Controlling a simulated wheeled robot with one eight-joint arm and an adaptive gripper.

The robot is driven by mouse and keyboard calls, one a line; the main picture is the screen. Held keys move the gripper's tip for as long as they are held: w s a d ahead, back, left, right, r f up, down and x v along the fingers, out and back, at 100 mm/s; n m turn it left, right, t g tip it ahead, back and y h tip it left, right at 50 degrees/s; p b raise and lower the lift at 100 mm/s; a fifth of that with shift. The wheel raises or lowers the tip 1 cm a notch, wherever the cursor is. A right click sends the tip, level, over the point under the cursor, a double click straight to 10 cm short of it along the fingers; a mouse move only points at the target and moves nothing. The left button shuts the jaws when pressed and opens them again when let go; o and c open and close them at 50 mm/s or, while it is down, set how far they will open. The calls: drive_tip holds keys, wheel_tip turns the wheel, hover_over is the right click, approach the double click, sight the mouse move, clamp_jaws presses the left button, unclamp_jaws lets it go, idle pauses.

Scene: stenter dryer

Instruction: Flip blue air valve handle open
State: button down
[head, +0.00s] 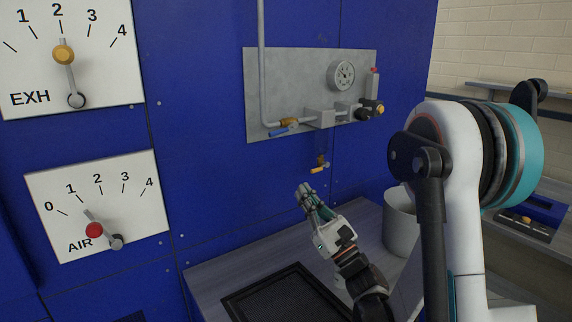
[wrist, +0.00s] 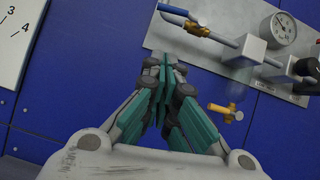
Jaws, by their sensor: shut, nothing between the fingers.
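The blue valve handle (head: 279,133) sits at the left end of the pipe on the grey panel, beside a brass valve body (head: 289,122). It points left and slightly down, roughly along the pipe line. In the wrist view the blue handle (wrist: 172,10) shows at the top edge, partly cut off, with the brass fitting (wrist: 196,28) to its right. My gripper (head: 306,190) is shut and empty, below and to the right of the handle and apart from it. In the wrist view my gripper's fingers (wrist: 161,62) point up toward the panel.
The grey panel (head: 262,80) carries a gauge (head: 341,75) and a regulator (head: 371,108). A small yellow-handled valve (head: 320,168) sticks out below it. A grey bench (head: 220,278) holds a dark mesh tray (head: 285,297) and a light bin (head: 399,214). Dials EXH and AIR are at left.

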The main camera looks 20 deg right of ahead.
sight(284, 129)
drive_tip(key=s+r+p+x, duration=0.1)
drive_tip(key=p+x, duration=0.5)
drive_tip(key=x, duration=0.6)
drive_tip(key=shift+r, duration=0.9)
drive_tip(key=shift+a, duration=0.1)
drive_tip(key=shift+a+r, duration=0.25)
drive_tip(key=shift+r, duration=0.65)
drive_tip(key=shift+s, duration=0.1)
drive_tip(key=shift+f, duration=0.1)
